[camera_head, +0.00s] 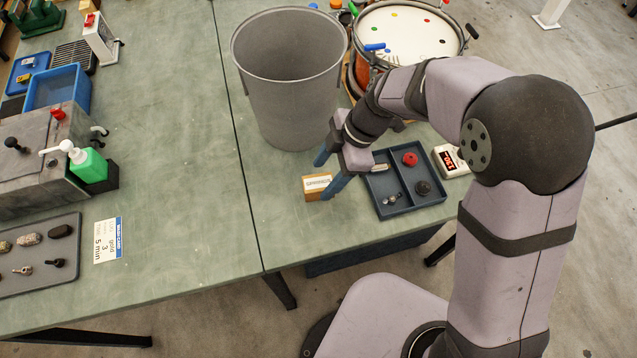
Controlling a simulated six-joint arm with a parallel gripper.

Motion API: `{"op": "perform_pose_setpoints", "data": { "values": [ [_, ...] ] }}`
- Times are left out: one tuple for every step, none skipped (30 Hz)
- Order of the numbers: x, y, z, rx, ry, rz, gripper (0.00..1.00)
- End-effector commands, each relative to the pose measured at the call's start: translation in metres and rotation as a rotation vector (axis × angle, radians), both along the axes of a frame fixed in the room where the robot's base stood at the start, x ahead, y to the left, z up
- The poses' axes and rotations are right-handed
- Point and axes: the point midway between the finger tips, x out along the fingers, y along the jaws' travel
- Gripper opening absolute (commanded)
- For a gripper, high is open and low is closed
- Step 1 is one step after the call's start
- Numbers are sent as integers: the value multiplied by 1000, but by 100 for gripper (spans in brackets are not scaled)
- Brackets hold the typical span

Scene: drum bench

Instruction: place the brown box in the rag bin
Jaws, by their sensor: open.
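The brown box (314,187) is small, with a white label on top, and sits on the green bench just left of the divided tray. My gripper (328,172) is right at the box, with its blue fingers pointing down. One finger is behind the box and one is at its right side in the picture. The jaws are open; whether a finger touches the box cannot be told. The rag bin (292,105) appears to be the large grey round bin standing on the bench behind the box. Its mouth is open and the inside that shows looks empty.
A dark divided tray (409,212) with small parts lies right of my gripper. A parts tray (40,285), a green bottle (88,165) and a blue bin (58,88) are at left. The bench's middle is clear.

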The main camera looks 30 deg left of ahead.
Motion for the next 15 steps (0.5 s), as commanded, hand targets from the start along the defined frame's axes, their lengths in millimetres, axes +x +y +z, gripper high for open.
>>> {"op": "perform_pose_setpoints", "data": {
  "values": [
    [-4,2,-3,-4,4,2,58],
    [-5,4,-6,-3,4,2,58],
    [-7,5,-10,-4,4,2,58],
    [-8,6,-13,-4,3,2,58],
    [-9,8,-18,-4,3,1,58],
    [-10,9,-22,-3,4,1,58],
    [-10,10,-24,-2,2,1,58],
    [-10,11,-27,-2,2,2,58],
    [-11,11,-30,-2,2,1,58],
    [-11,12,-31,-2,2,1,58],
    [-11,12,-32,-1,2,0,58],
    [-11,13,-33,-2,0,-1,58],
    [-11,13,-33,-1,-1,0,58],
    [-11,13,-34,-1,-1,0,58],
    [-11,13,-34,0,-1,0,58]
  ]
}}
